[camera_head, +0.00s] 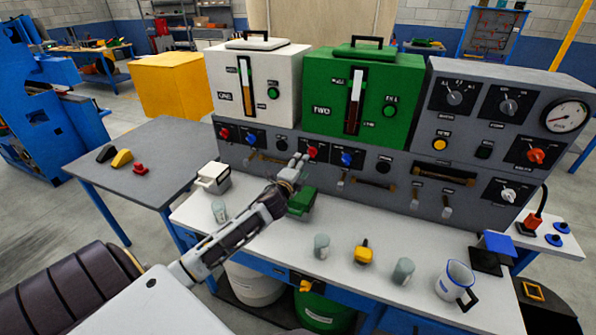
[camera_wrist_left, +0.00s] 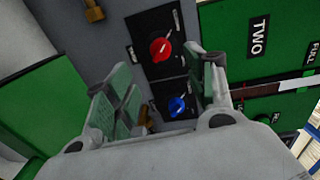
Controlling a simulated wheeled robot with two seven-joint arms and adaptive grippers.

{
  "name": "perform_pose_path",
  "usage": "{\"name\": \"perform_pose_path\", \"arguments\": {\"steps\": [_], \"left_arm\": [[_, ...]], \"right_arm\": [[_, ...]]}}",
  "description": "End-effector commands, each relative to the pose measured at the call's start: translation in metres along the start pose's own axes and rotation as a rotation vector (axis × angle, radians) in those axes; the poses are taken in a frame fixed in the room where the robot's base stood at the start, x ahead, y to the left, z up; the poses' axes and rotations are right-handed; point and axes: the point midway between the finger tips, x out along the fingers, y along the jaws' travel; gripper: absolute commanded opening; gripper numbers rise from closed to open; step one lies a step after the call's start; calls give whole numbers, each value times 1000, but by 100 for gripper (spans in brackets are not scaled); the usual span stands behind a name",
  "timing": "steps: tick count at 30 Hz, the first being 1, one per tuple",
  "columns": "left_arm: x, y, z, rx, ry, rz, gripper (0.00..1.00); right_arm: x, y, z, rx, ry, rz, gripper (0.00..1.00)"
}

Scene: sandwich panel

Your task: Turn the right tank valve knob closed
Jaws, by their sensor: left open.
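The green tank (camera_head: 365,95) marked TWO is the right one of two tanks on the grey panel. Below it are a red knob (camera_head: 312,152) and a blue knob (camera_head: 346,159) on black plates. My left gripper (camera_head: 299,160) is in front of the panel, just left of the red knob. In the left wrist view its fingers (camera_wrist_left: 165,85) are open, with the blue knob (camera_wrist_left: 177,106) showing between them and the red knob (camera_wrist_left: 160,50) just beyond. I see no contact with either knob. My right gripper is not in view.
The white tank (camera_head: 258,85) marked ONE stands left of the green tank, with its own red knob (camera_head: 225,134) and blue knob (camera_head: 250,139). A green object (camera_head: 302,201) sits on the bench below my gripper. Grey cups, a yellow item (camera_head: 361,252) and a white mug (camera_head: 455,281) stand along the bench.

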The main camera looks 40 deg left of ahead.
Motion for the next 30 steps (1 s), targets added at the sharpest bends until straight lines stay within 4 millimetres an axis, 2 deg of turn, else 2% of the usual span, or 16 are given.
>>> {"name": "perform_pose_path", "arguments": {"steps": [6, 12, 30], "left_arm": [[-15, 0, 0, -1, 0, 0, 55], [-22, 0, 0, -1, 0, 0, 55], [-23, 0, 0, -1, 0, 0, 55]], "right_arm": [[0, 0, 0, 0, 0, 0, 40], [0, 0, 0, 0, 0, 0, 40], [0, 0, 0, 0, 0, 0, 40]]}}
